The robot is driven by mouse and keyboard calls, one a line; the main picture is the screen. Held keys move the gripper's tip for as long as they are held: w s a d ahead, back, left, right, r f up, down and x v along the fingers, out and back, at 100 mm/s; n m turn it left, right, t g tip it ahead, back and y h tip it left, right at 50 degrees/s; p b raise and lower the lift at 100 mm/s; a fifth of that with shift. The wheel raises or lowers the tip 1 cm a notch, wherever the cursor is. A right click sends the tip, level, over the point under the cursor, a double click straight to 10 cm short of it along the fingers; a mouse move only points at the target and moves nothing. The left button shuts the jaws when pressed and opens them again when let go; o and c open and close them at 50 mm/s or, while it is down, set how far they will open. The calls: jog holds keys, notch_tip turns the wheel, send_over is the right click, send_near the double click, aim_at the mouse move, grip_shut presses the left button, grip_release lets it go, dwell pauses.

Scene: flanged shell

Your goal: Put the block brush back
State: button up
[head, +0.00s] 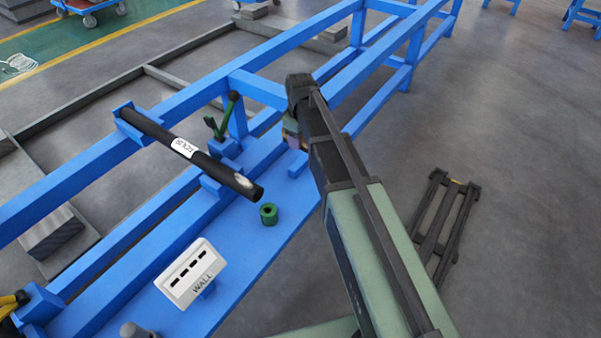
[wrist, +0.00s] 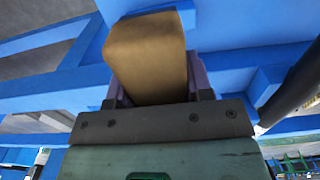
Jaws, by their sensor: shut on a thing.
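The block brush (wrist: 147,58) is a brown, rounded block in the wrist view. My gripper (wrist: 158,88) is shut on it, with one finger on each side. Its underside and any bristles are hidden. In the head view my gripper (head: 292,138) is at the far end of my arm, over the blue bench near its right side. My arm hides most of the brush and gripper there. I cannot tell whether the brush touches the bench.
A black labelled tube (head: 215,164) lies across blue supports left of my gripper. A green ring (head: 268,214), a white WALL sign (head: 192,273) and a green upright tool (head: 221,121) are on the blue bench (head: 240,245). Blue rails (head: 262,90) run beyond my gripper.

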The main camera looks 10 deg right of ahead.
aim_at(300, 161)
notch_tip(300, 161, down, 8)
jog(key=b, duration=0.5)
jog(key=shift+r, duration=0.4)
jog(key=shift+f, duration=0.2)
jog(key=o, duration=0.8)
jog(key=shift+o, duration=0.2)
jog(key=shift+r, duration=0.1)
notch_tip(300, 161, up, 13)
jog(key=p, duration=1.2)
jog(key=shift+f, duration=0.2)
jog(key=s+m, duration=0.8)
jog(key=s, duration=1.3)
notch_tip(300, 161, up, 17)
jog(key=p, duration=1.7)
jog(key=shift+w, duration=0.2)
